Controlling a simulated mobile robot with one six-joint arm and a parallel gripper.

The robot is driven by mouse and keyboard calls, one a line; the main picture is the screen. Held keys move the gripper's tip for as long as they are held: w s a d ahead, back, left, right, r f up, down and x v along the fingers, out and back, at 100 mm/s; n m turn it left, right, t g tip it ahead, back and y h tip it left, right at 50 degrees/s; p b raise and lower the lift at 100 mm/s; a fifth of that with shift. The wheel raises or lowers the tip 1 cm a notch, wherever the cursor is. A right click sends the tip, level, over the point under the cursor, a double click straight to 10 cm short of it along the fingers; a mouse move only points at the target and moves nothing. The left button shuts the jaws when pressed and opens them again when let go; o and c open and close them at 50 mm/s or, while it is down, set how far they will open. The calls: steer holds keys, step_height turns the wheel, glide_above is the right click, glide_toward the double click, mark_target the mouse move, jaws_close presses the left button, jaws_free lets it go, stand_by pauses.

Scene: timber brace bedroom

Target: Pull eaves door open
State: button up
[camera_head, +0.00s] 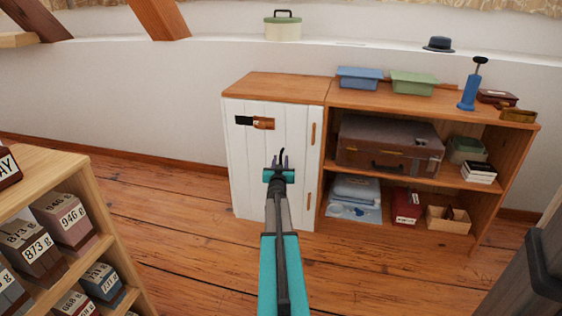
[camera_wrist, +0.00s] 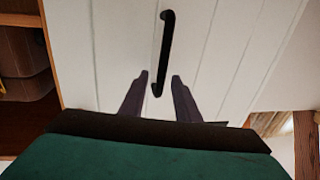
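The eaves door (camera_head: 248,160) is a white plank door on the front of a low wooden cabinet, and it looks shut. Its black bar handle (camera_wrist: 166,45) shows clearly in the wrist view; in the head view only a dark curved tip (camera_head: 282,154) shows above my gripper. My gripper (camera_head: 280,162) is in front of the door and hides part of it. In the wrist view my gripper (camera_wrist: 159,77) is open, with the handle's lower end between its two dark fingertips. The fingers do not appear to close on the handle.
A black-and-copper piece (camera_head: 254,123) sits high on the door, with two wooden strips along its right edge. An open shelf unit (camera_head: 330,97) with a suitcase (camera_head: 385,145) adjoins it at right. A shelf of labelled boxes (camera_head: 95,195) stands at left. The floor (camera_head: 180,225) between is clear.

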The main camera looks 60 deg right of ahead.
steer(key=shift+x, duration=0.85)
jaws_close()
